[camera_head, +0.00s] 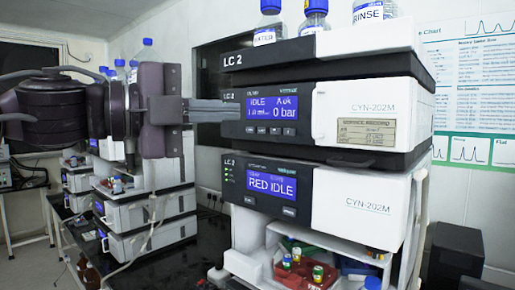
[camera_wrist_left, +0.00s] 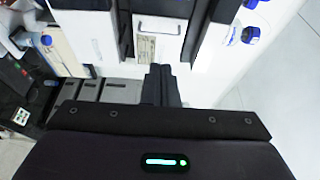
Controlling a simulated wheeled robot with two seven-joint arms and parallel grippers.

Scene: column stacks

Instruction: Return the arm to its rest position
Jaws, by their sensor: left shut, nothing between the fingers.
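My left arm (camera_head: 75,108) comes in from the left of the head view. Its gripper (camera_head: 232,110) is shut and empty, with the fingers pointing right across the front of the LC 2 stack. The fingertips overlap the left edge of the upper CYN-202M unit's display in the picture; I cannot tell whether they touch it. In the left wrist view the closed fingers (camera_wrist_left: 160,80) point up the picture toward the stack. My right gripper is not in view.
The LC 2 stack has an upper unit (camera_head: 360,115) and a lower unit (camera_head: 360,205), with bottles (camera_head: 315,18) on top. A vial compartment (camera_head: 315,262) is open below. A second stack (camera_head: 145,215) stands behind my arm. A dark box (camera_head: 456,255) is at right.

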